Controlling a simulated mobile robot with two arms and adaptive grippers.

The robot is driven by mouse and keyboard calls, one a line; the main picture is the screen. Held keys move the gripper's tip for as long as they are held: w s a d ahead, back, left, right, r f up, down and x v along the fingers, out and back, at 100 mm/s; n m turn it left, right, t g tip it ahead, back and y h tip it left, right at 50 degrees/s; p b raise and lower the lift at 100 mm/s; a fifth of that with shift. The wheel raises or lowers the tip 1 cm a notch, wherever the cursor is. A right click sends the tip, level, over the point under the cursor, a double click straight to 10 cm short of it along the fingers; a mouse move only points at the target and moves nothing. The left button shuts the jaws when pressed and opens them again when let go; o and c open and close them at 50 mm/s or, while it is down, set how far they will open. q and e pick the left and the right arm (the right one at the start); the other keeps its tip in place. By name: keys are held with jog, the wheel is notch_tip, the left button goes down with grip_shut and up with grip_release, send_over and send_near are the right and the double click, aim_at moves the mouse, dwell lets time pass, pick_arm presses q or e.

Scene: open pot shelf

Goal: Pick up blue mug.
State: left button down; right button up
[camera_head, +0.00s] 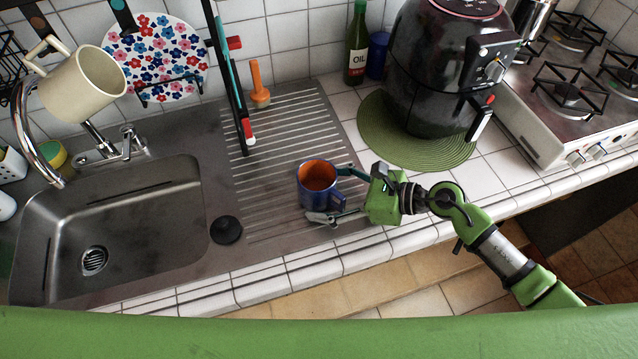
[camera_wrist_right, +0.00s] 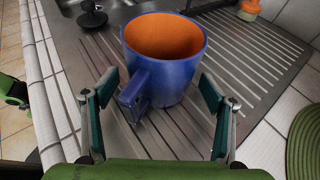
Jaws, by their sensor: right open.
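The blue mug (camera_head: 318,187) with an orange inside stands upright on the ribbed drainboard of the sink. It also shows large in the right wrist view (camera_wrist_right: 166,68), with its handle (camera_wrist_right: 134,96) turned toward my gripper. My right gripper (camera_head: 336,194) comes in from the right at the mug's handle side. Its two fingers are spread in the wrist view (camera_wrist_right: 153,115), one to each side of the handle, with nothing held between them. I cannot tell whether a finger touches the mug. My left gripper is not in view.
A black sink plug (camera_head: 227,230) lies left of the mug. An orange brush (camera_head: 258,84) stands behind it. A black air fryer (camera_head: 440,70) stands on a green mat (camera_head: 375,125) at the back right. The sink basin (camera_head: 110,220) is empty. The counter edge runs in front.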

aim_at(327, 192)
jog(key=c, duration=1.5)
jog(key=shift+r, duration=0.1)
jog(key=shift+r+b, duration=0.35)
jog(key=shift+r, duration=0.15)
jog(key=s+r, duration=0.3)
jog(key=r, duration=0.2)
jog(key=s+r+b, duration=0.1)
jog(key=s+r, duration=0.1)
jog(key=r, duration=0.1)
jog(key=shift+s+r, duration=0.1)
jog(key=shift+s, duration=0.25)
jog(key=s+r, duration=0.3)
jog(key=s, duration=0.5)
jog(key=shift+s+a+r, duration=0.15)
jog(key=shift+s+r, duration=0.05)
jog(key=shift+r, duration=0.15)
